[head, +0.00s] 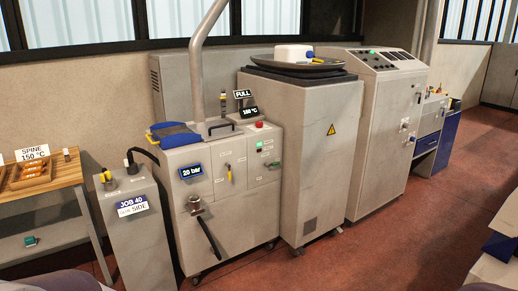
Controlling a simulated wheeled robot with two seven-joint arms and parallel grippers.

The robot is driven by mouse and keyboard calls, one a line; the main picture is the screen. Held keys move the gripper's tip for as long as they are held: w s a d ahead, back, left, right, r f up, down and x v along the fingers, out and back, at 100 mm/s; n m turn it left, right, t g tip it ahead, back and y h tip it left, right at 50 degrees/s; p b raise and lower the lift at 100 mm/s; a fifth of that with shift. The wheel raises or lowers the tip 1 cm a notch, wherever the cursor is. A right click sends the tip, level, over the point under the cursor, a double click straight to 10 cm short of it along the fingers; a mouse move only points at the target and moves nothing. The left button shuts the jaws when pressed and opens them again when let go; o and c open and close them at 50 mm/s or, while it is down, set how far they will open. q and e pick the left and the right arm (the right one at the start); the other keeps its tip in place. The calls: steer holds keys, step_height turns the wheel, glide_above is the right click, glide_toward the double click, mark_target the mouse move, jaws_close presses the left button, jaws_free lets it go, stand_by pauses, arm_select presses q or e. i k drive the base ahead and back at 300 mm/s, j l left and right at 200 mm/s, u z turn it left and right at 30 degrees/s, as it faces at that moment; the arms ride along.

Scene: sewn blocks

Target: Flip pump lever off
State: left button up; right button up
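A grey pump cabinet (240,225) with a lit "20 bar" display (191,171) stands left of centre. A small lever with a yellow end (229,173) sits upright on its front panel, under a label too small to read. A longer black lever (209,236) slants down to the right from a metal fitting (195,206) lower on the same front. I cannot tell which of these is the pump lever. A green light (265,144) and a red button (259,125) are at the upper right of the cabinet. Neither gripper is in view.
A grey post marked "JOB 40" (131,206) stands close left of the cabinet, beside a wooden table (50,188). A taller grey unit (305,150) with a black tray (296,66) and a control cabinet (384,140) stand right. The red floor (400,240) in front is open.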

mark_target(273, 165)
steer(key=i+j, duration=0.1)
steer(key=i, duration=1.6)
steer(key=i+j+z, duration=0.1)
steer(key=i, duration=0.7)
steer(key=i+j, duration=0.2)
steer(key=i, duration=0.65)
steer(key=i+l+z, duration=0.1)
steer(key=i, duration=0.45)
steer(key=i+l+u, duration=0.15)
steer(key=l, duration=0.35)
steer(key=i+l+u, duration=0.1)
steer(key=l, duration=0.45)
steer(key=i+l+u, duration=0.15)
steer(key=l, duration=0.35)
steer(key=k, duration=0.05)
